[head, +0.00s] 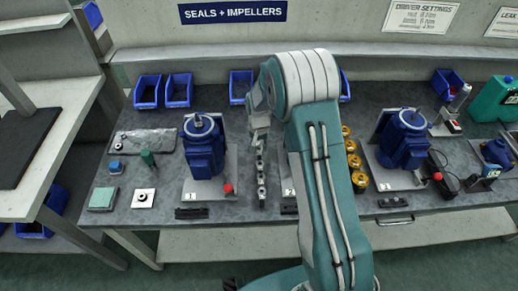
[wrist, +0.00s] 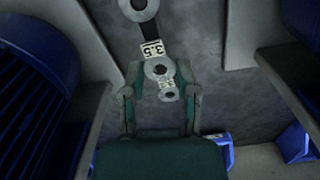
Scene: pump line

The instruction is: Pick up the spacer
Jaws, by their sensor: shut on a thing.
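My gripper (wrist: 160,82) is shut on a grey ring-shaped spacer (wrist: 159,68), which sits between its two fingertips in the wrist view. In the head view my gripper (head: 259,133) is at the far end of a dark strip (head: 262,182) with several silver rings, between two blue pumps. In the wrist view, a larger ring (wrist: 138,7) lies on the strip above and a smaller ring (wrist: 170,95) shows just below the spacer. I cannot tell if the held spacer touches the strip or bench.
A blue pump (head: 203,148) stands left on a grey plate and another pump (head: 403,140) stands right. Brass parts (head: 352,162) stand right of my arm. Blue bins (head: 179,89) line the back of the bench. Bare bench (head: 243,208) shows near the front edge.

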